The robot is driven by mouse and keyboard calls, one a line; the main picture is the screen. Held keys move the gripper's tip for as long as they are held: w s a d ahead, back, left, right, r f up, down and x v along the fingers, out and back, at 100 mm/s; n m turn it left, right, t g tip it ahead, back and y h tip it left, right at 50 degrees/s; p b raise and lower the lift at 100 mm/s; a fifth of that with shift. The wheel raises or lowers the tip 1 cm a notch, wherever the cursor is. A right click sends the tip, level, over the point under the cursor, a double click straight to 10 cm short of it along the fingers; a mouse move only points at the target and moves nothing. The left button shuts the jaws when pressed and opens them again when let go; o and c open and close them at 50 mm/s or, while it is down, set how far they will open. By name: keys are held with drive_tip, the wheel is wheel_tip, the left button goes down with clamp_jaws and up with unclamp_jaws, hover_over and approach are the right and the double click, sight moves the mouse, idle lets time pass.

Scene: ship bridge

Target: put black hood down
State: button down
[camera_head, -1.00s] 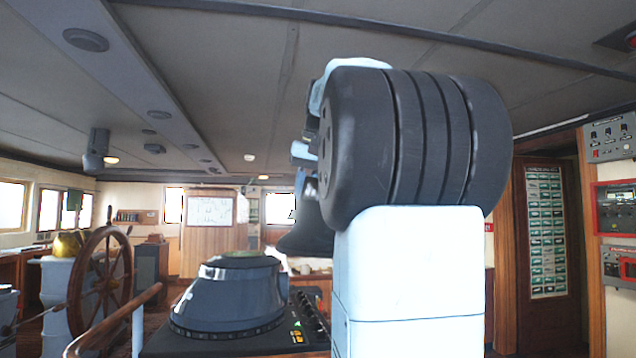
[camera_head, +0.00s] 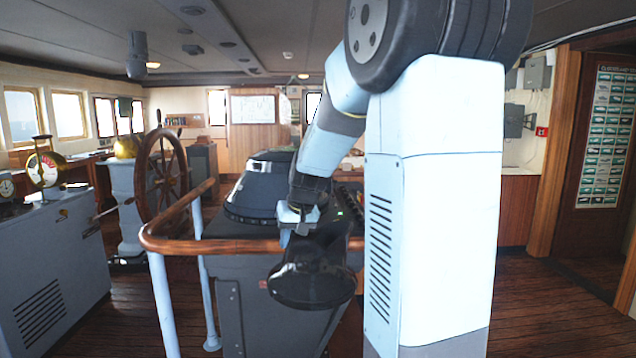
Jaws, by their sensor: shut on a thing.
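My gripper (camera_head: 297,222) is shut on the black hood (camera_head: 312,282). The hood is a glossy black flared piece with a wide rounded end. It hangs tilted from the gripper, with its wide end low and towards the camera. In the picture it overlaps the near face of the radar console (camera_head: 242,290) and the right part of the wooden rail. I cannot tell if it touches either. My arm reaches down to it from the upper right. The fingertips are small and partly hidden by the hood.
The console carries a dark conical display housing (camera_head: 252,195) and a lit button panel. A curved wooden handrail (camera_head: 180,243) runs in front on white posts. A ship's wheel (camera_head: 163,170) and a grey cabinet (camera_head: 50,270) stand left. Wooden floor (camera_head: 535,290) is open at right.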

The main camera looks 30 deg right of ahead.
drive_tip(key=w+a+f, duration=0.2)
drive_tip(key=a+f, duration=0.1)
drive_tip(key=f, duration=0.6)
drive_tip(key=w+a+f+n, duration=0.1)
drive_tip(key=w+a+f, duration=0.2)
drive_tip(key=f, duration=0.7)
drive_tip(key=w+a+f+n+y, duration=0.1)
drive_tip(key=w+a+f, duration=0.2)
drive_tip(key=f, duration=0.7)
drive_tip(key=shift+a, duration=0.35)
